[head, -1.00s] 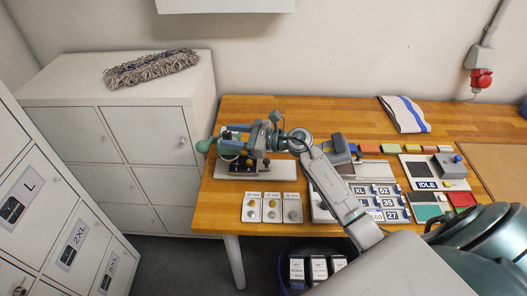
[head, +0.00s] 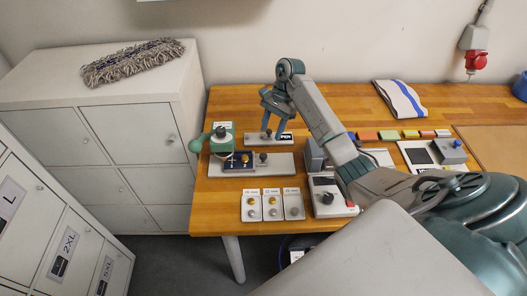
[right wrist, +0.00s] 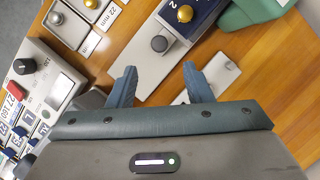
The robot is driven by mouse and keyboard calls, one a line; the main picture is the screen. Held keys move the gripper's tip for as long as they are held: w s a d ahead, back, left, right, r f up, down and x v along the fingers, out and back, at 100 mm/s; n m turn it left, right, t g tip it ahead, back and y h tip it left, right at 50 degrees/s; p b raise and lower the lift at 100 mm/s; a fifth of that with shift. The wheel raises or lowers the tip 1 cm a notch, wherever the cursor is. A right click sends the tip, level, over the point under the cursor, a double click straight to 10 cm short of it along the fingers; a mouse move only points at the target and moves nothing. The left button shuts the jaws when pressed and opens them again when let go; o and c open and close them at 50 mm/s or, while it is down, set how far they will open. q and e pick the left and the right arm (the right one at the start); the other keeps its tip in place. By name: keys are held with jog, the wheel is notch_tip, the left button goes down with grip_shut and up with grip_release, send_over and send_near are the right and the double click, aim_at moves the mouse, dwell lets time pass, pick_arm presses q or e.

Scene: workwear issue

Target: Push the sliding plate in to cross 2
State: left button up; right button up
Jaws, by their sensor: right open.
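A green press (head: 221,140) with a round green handle stands at the left of the table on a long grey base (head: 280,163). The cross marks are too small to read. My right gripper (head: 274,124) is open and empty, behind the base, fingers pointing down.
A light plate with a dark sign (head: 286,138) lies behind the base, by my right gripper. Several small light boxes with knobs (head: 273,205) stand in front. A control box (head: 328,199) is to their right. A striped cloth (head: 401,99) lies at the back right.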

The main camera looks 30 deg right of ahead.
aim_at(263, 155)
jog(key=b+x, duration=0.6)
jog(key=x, duration=0.2)
jog(key=shift+f, duration=0.2)
jog(key=shift+s+a+f+b, duration=0.15)
jog(key=shift+a+f+b, duration=0.2)
jog(key=shift+f+b, duration=0.1)
jog(key=shift+r, duration=0.1)
grip_shut()
